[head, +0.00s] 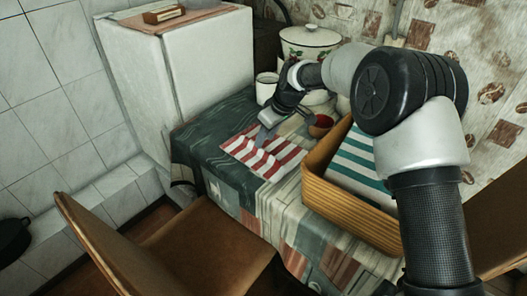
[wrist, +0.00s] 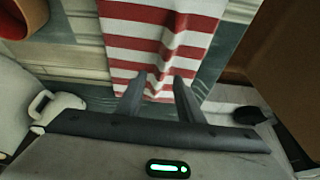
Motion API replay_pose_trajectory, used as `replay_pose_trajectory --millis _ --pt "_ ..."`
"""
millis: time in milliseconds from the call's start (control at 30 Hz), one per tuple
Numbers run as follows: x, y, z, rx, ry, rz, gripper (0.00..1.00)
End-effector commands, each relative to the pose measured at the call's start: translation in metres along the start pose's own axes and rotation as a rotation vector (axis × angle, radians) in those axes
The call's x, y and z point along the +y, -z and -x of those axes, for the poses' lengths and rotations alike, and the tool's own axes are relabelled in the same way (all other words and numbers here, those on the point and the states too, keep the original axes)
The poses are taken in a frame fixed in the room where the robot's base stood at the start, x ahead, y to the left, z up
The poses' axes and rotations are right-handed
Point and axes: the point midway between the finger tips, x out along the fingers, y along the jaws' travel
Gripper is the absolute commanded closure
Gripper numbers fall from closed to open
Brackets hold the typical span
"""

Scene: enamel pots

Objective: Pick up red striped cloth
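The red striped cloth (head: 278,160) lies on the table, red and white, with a raised, rumpled fold. In the wrist view the cloth (wrist: 130,42) runs from the top edge down to my fingers, with its wavy fold near the fingertips.
A wicker tray (head: 345,212) holding a green striped cloth (head: 358,160) stands right of the red one. A reddish-brown bowl (head: 321,126), white mug (head: 266,88) and enamel pot (head: 310,42) are behind. A brown chair (head: 205,245) is in front of the patterned tablecloth (head: 240,200).

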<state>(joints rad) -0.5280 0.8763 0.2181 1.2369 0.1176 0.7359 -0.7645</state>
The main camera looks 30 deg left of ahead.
Motion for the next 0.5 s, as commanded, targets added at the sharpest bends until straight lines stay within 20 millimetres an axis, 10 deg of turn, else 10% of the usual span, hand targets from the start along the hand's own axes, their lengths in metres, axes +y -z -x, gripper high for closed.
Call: replay_pose_trajectory --millis 500 --pt "-0.004 0.000 -0.039 0.000 0.000 0.000 0.71"
